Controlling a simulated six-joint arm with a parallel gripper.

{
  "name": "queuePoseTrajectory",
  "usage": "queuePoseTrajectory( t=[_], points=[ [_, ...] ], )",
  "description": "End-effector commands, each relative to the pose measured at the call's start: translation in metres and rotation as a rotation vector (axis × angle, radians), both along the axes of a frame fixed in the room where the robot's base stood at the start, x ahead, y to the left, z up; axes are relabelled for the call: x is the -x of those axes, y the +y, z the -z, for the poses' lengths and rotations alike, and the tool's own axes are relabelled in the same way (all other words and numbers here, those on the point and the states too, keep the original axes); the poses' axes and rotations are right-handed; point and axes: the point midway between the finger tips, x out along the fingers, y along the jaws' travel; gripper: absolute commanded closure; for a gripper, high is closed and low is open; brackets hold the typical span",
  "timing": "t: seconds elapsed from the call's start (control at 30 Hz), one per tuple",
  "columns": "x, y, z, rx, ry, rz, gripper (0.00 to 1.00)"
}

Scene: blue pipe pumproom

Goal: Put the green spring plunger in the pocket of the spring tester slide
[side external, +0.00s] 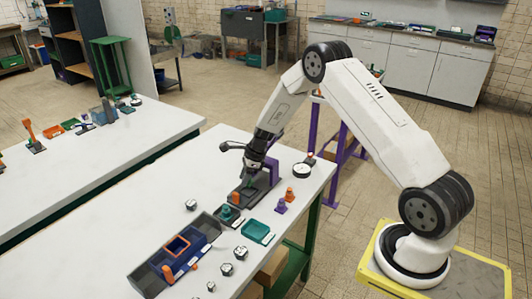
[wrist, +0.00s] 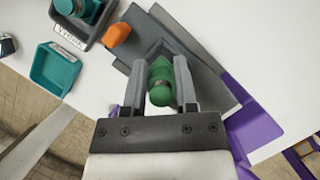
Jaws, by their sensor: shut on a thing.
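The green spring plunger (wrist: 160,82) is between the two fingers of my gripper (wrist: 161,92) in the wrist view, and the fingers are shut on it. The spring tester slide (wrist: 200,72) is the dark grey block with purple parts beneath and beyond the fingers. In the side view my gripper (side external: 252,170) points down over the grey tester (side external: 262,188), low and close to it. Plunger and fingers hide the pocket, so I cannot tell whether the plunger is inside it or just above it.
A dark labelled tray (wrist: 59,32) with a teal part and a teal tray (wrist: 54,72) lie left of the tester. An orange piece (wrist: 116,35) is close by. A purple piece (side external: 281,206) and a round white dial (side external: 301,170) stand near the table's right edge.

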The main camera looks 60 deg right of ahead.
Motion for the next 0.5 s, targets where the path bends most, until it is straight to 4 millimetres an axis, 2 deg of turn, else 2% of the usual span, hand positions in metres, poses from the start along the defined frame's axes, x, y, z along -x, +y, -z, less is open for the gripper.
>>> queuePoseTrajectory(
  t=[0.23, 0.5],
  points=[
    [-0.001, 0.000, 0.026, -0.001, 0.001, 0.000, 1.00],
    [-0.001, 0.000, 0.030, 0.001, -0.002, 0.001, 1.00]
  ],
)
